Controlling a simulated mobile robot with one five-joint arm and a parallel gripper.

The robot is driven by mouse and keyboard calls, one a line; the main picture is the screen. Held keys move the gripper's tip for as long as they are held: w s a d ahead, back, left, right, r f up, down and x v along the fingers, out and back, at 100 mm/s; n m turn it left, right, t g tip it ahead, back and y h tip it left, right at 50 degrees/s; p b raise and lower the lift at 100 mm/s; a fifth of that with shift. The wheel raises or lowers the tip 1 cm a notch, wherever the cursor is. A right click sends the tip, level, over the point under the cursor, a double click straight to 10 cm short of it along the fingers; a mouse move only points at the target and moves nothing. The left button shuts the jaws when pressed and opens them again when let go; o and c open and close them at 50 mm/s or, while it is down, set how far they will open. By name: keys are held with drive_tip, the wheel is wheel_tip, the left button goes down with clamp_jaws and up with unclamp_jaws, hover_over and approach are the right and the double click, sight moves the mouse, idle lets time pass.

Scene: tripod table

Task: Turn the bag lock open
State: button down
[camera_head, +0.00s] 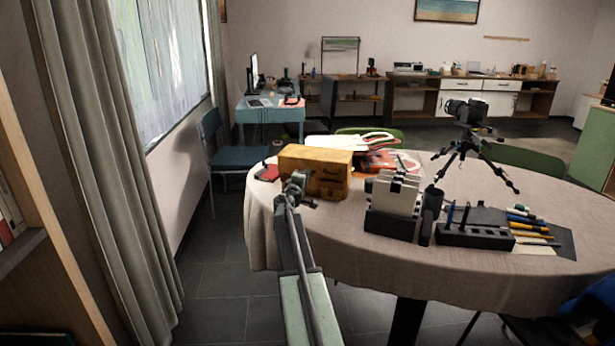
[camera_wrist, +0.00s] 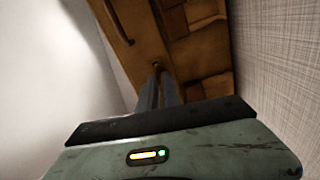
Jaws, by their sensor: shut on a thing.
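The tan leather bag (camera_head: 314,172) stands on the round, cloth-covered table (camera_head: 352,236), near its left edge. My gripper (camera_head: 297,190) reaches up to the bag's near left side. In the wrist view, the brown bag (camera_wrist: 185,35) fills the top, with straps and a handle, and looks tilted. My gripper's narrow fingers (camera_wrist: 158,82) are close together at the small metal bag lock (camera_wrist: 156,65) and are shut on it. The fingers hide most of the lock, so its turn angle cannot be told.
Right of the bag are a toaster-like holder (camera_head: 394,206), a dark cylinder (camera_head: 430,214) and a black pen block (camera_head: 475,236). A camera on a tripod (camera_head: 467,140) stands farther back. Red and white items (camera_head: 378,160) lie behind the bag. Floor is open to the table's left.

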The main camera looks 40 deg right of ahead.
drive_tip(key=shift+w+a+n, duration=0.1)
drive_tip(key=shift+w+n, duration=0.05)
drive_tip(key=shift+n, duration=0.55)
drive_tip(key=c, duration=1.6)
unclamp_jaws()
drive_tip(key=shift+o, duration=0.2)
drive_tip(key=v, duration=0.7)
drive_tip(key=shift+s+a, duration=0.2)
drive_tip(key=shift+a, duration=0.15)
drive_tip(key=shift+f, duration=0.15)
